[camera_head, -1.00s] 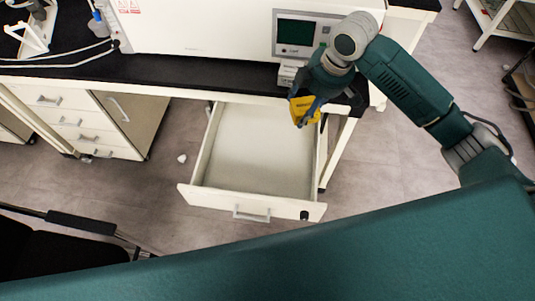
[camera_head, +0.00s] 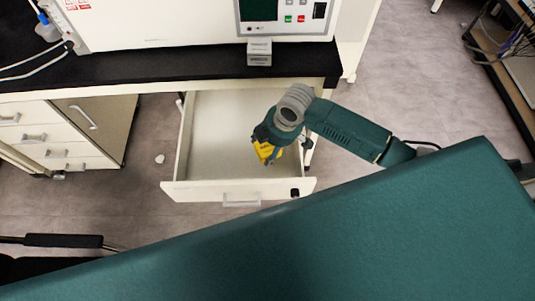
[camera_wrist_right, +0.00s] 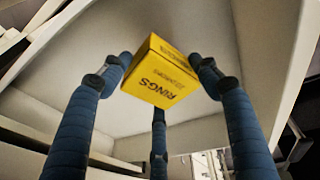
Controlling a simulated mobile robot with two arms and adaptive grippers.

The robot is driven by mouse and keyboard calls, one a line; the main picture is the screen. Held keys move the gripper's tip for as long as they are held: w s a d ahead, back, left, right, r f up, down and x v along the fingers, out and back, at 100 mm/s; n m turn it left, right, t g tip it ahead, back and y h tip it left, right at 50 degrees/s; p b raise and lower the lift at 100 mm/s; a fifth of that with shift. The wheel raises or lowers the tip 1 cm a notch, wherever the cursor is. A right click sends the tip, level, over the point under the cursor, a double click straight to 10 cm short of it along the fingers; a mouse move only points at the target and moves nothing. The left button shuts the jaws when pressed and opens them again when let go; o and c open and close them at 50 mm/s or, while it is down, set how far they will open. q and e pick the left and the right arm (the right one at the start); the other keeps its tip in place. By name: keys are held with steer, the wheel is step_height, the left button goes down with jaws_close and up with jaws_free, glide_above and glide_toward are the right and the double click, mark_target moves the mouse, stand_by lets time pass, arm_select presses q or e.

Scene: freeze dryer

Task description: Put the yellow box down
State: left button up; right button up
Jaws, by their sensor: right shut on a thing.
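The yellow box (camera_head: 264,150) is in my right gripper (camera_head: 268,157), over the right part of the open white drawer (camera_head: 213,135). In the right wrist view the box (camera_wrist_right: 161,72) has dark lettering that reads "RINGS". The blue fingers of my right gripper (camera_wrist_right: 160,80) are shut around it, one on each side and one below. The drawer's pale floor (camera_wrist_right: 215,40) shows behind the box. I cannot tell how high the box is above the drawer floor. My left gripper is not in view.
The drawer's front panel (camera_head: 238,191) with its handle is nearest me. A black bench top (camera_head: 170,65) with a white machine (camera_head: 165,22) stands behind the drawer. A white cabinet (camera_head: 60,140) is at the left. The drawer is otherwise empty.

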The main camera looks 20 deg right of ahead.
mark_target(273, 148)
steer(key=shift+f, duration=2.9)
steer(key=shift+f+b, duration=0.1)
steer(key=shift+b, duration=0.2)
steer(key=o, duration=1.2)
steer(key=shift+c, duration=0.2)
steer(key=p+v, duration=0.1)
steer(key=v, duration=1.1)
steer(key=shift+r, duration=0.2)
